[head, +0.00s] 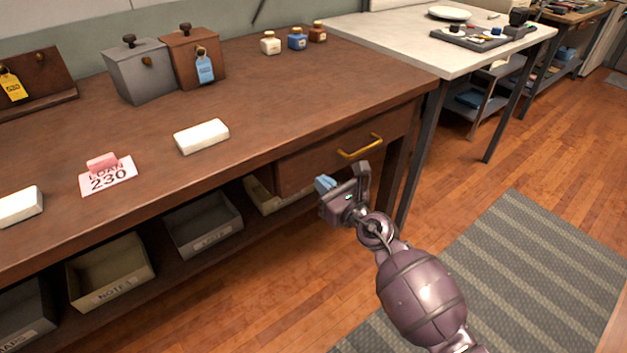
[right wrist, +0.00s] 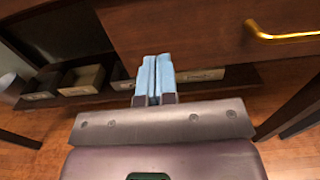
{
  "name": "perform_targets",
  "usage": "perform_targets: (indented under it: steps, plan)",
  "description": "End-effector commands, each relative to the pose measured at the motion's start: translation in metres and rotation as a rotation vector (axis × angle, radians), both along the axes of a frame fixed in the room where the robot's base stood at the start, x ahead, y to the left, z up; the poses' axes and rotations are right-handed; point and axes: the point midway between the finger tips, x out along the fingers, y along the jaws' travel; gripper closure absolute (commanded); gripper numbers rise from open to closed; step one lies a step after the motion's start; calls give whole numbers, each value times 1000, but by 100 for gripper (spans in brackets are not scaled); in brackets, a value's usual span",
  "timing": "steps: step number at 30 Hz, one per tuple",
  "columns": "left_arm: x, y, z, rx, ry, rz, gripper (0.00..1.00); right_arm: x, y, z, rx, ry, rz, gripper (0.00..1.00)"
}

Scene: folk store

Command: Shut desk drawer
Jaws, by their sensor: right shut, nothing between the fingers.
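The brown desk (head: 250,110) fills the left and middle of the head view. Its wooden drawer (head: 310,166) is under the right end of the top, with a brass handle (head: 359,146). How far the drawer stands out is hard to tell. My right gripper (head: 326,185) is shut and empty, below the handle and in front of the drawer's lower part. In the right wrist view, the blue fingertips (right wrist: 153,80) are together below the drawer front (right wrist: 190,30), left of the handle (right wrist: 285,32). Contact is not clear. My left gripper is not in view.
Grey and beige bins (head: 203,228) stand on the shelf under the desk. White blocks (head: 201,136), a loan card (head: 108,176), boxes and small jars are on the desktop. A pale table (head: 440,42) stands to the right. Open floor with a striped mat (head: 520,270) lies in front.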

Motion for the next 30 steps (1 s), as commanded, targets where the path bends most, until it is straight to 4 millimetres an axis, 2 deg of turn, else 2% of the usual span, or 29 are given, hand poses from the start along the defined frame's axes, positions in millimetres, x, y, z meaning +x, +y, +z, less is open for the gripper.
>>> perform_targets:
  steps: [1, 12, 18, 25, 30]
  plan:
    - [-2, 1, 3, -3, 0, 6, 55, -8, -8, 5, -2, -5, -2, 100]
    - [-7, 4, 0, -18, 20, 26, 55, -57, -44, 2, -2, -2, 0, 100]
    - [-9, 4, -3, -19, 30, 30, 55, -69, -53, 0, -1, 0, 0, 100]
    - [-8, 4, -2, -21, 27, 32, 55, -72, -55, 0, 10, 7, -2, 100]
    - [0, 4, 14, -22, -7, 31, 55, -90, -71, 9, 186, 100, -45, 100]
